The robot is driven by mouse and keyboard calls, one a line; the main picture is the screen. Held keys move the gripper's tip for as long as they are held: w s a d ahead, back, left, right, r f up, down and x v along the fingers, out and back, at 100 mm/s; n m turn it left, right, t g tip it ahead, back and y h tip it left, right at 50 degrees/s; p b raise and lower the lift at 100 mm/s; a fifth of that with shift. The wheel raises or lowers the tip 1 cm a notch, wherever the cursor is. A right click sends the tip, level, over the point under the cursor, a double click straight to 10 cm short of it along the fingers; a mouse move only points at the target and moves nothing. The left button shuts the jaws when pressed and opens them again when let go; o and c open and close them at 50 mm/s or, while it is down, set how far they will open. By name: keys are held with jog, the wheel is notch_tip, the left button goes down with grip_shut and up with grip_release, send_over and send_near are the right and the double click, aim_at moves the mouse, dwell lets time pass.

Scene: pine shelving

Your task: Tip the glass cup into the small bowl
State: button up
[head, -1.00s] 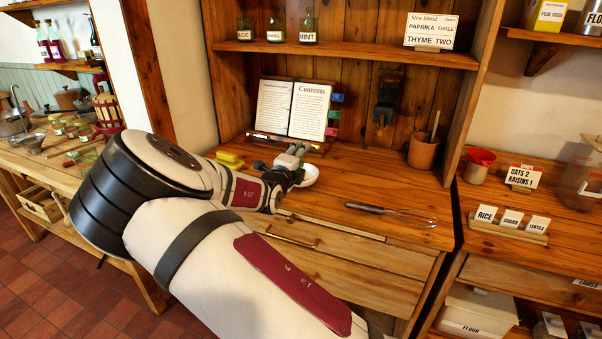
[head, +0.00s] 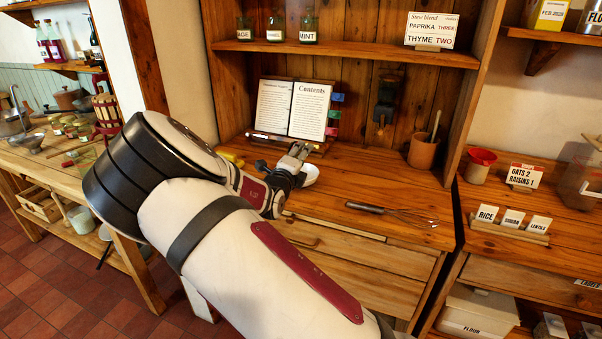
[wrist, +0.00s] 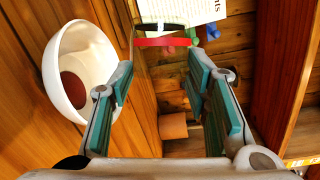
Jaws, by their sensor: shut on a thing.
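My gripper (wrist: 162,82) shows in the wrist view with its teal-padded fingers apart, one on each side of the clear glass cup (wrist: 163,62). The cup is see-through and only faintly outlined, so its exact tilt and contents cannot be told. The small white bowl (wrist: 48,75) is left of the fingers, with a round reddish-brown patch inside it. In the head view my gripper (head: 299,152) is tilted over the counter, just behind and above the bowl (head: 311,173). The cup cannot be made out there.
An open book (head: 292,108) stands on a holder behind the gripper. A yellow item (head: 231,158) lies to the left. A whisk (head: 390,213) lies on the right, and a terracotta pot (head: 423,152) stands at the back right. The counter between them is clear.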

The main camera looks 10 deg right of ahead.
jog(key=shift+s+d+f+m+t+h+b, duration=0.15)
jog(key=shift+s+m+t+b, duration=0.1)
jog(key=shift+m+b, duration=0.6)
jog(key=shift+s+d+f+m+t+h+b, duration=0.15)
jog(key=shift+m+t+b, duration=0.1)
jog(key=shift+m+b, duration=0.55)
dwell(1.0)
jog(key=n+p, duration=0.2)
jog(key=w+n+g+p, duration=0.1)
jog(key=shift+a+r+n+y, duration=0.2)
jog(key=shift+a+n+y, duration=0.05)
jog(key=shift+n+y, duration=0.15)
jog(key=shift+a+n+g+p, duration=0.2)
jog(key=shift+n+g+p, duration=0.1)
jog(key=shift+n, duration=0.15)
jog(key=shift+w+a+n+g+b, duration=0.2)
jog(key=shift+w+n+g+b, duration=0.2)
jog(key=shift+n, duration=0.7)
jog(key=shift+n+g+b, duration=0.5)
jog(key=shift+n+b, duration=0.25)
jog(key=shift+n, duration=0.05)
jog(key=shift+w+n+g+p, duration=0.1)
jog(key=shift+n+g+p, duration=0.2)
jog(key=shift+n+p, duration=0.25)
